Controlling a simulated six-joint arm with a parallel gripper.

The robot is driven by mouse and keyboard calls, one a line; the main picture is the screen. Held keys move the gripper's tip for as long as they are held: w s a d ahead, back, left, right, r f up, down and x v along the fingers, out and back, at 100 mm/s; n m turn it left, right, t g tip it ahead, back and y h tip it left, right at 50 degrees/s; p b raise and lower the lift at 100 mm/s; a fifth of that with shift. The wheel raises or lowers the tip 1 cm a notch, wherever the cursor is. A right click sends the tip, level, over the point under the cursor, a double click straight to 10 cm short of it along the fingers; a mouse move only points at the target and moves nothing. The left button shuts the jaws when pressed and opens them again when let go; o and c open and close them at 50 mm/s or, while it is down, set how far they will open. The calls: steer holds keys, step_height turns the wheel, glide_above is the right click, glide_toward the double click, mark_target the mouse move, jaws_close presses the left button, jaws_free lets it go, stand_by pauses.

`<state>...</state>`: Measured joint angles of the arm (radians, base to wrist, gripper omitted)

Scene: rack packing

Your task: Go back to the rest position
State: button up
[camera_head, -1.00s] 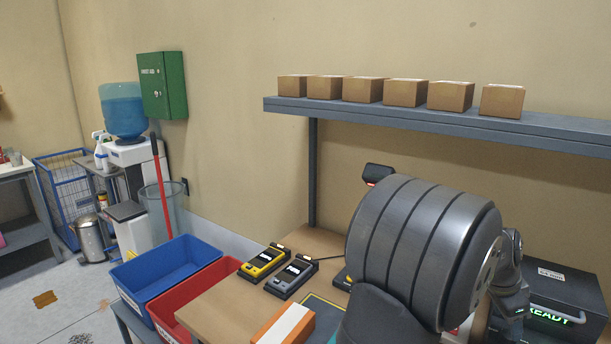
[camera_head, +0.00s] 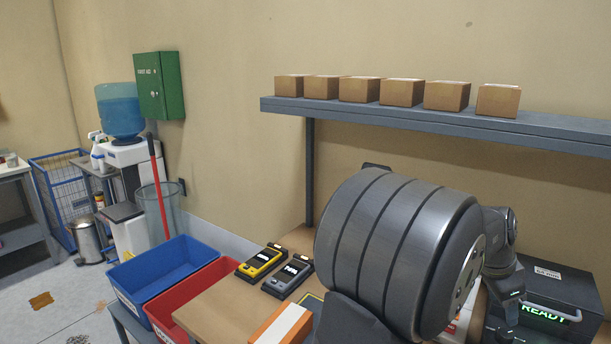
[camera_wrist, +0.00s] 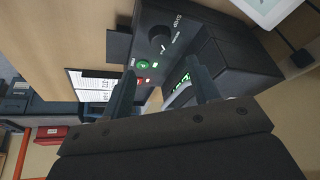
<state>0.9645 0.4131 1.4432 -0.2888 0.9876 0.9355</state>
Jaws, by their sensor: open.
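My gripper (camera_wrist: 160,93) shows in the wrist view, with its two dark fingers apart and nothing between them. Beyond the fingers is a dark box-shaped machine (camera_wrist: 225,52) with a knob, a green button and a lit green display. The same machine (camera_head: 560,292) stands at the right of the bench in the head view, with a handle and a display reading READY. My arm's large dark links cover the middle right of the head view. They hide the gripper and part of the bench there.
A yellow device (camera_head: 261,261) and a grey device (camera_head: 288,276) lie on the bench (camera_head: 215,312). An orange and white box (camera_head: 283,326) is near the front. A blue bin (camera_head: 150,270) and red bin (camera_head: 190,296) stand at left. A shelf (camera_head: 430,122) with several cartons hangs above.

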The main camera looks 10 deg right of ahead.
mark_target(507, 333)
steer(key=x, duration=1)
steer(key=shift+s, duration=0.1)
steer(key=shift+s+r+n+t, duration=0.15)
steer(key=shift+n+t, duration=0.55)
steer(key=shift+n, duration=1.3)
steer(key=shift+d+n+t+y, duration=0.1)
steer(key=shift+n+t+y, duration=0.25)
steer(key=shift+n, duration=0.8)
steer(key=shift+n+t+y, duration=0.15)
steer(key=shift+n+t, duration=0.4)
steer(key=shift+n, duration=0.6)
steer(key=shift+s+d+n+t+y, duration=0.1)
steer(key=shift+n+t+y, duration=0.45)
steer(key=shift+n, duration=1.35)
steer(key=shift+d+n+t+y, duration=0.15)
steer(key=shift+n+y, duration=0.35)
steer(key=shift+n, duration=0.7)
steer(key=shift+a+n+t+y, duration=0.1)
steer(key=shift+n+y, duration=0.35)
steer(key=shift+n, duration=0.75)
